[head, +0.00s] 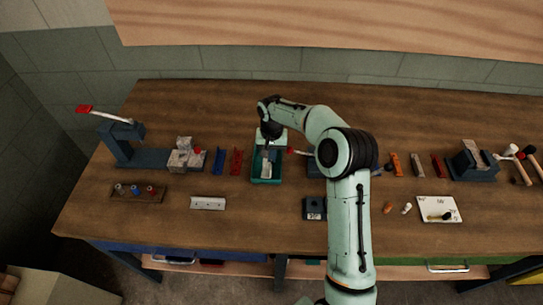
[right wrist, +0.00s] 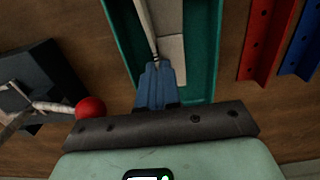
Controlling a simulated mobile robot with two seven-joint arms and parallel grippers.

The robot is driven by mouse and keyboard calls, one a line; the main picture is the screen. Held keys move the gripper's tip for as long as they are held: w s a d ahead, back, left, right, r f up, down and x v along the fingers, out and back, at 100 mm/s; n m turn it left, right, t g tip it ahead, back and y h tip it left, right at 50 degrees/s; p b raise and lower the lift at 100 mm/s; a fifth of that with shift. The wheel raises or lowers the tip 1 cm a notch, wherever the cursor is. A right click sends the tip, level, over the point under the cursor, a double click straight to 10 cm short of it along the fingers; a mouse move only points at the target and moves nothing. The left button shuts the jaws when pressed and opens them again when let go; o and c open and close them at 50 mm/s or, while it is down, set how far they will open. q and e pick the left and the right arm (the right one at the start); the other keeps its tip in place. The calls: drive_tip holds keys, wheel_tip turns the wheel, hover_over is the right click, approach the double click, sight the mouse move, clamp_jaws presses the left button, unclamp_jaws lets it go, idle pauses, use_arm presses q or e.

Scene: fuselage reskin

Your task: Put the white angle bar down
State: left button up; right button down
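The white angle bar (head: 265,170) is in the green tray (head: 267,181) near the middle of the bench. In the right wrist view, the white angle bar (right wrist: 170,50) lies lengthwise within the walls of the green tray (right wrist: 207,88), one flange standing up. I cannot tell whether it rests on the tray floor. My right gripper (head: 267,147) reaches down over the tray. Its blue fingers (right wrist: 156,66) are close together on the near end of the upright flange. My left gripper is not in view.
A red angle bar (head: 236,161) and a blue angle bar (head: 218,161) lie left of the tray. A pale bar with holes (head: 208,203) lies nearer the front edge. A dark block (head: 314,208) stands to the right. Bench space in front of the tray is clear.

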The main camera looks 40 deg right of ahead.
drive_tip(key=shift+f, duration=0.25)
drive_tip(key=shift+f, duration=0.15)
drive_tip(key=c, duration=1.3)
unclamp_jaws()
drive_tip(key=shift+c, duration=0.2)
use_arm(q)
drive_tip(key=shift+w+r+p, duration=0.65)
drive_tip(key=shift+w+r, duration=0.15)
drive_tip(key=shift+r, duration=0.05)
use_arm(e)
wheel_tip(320, 180, up, 12)
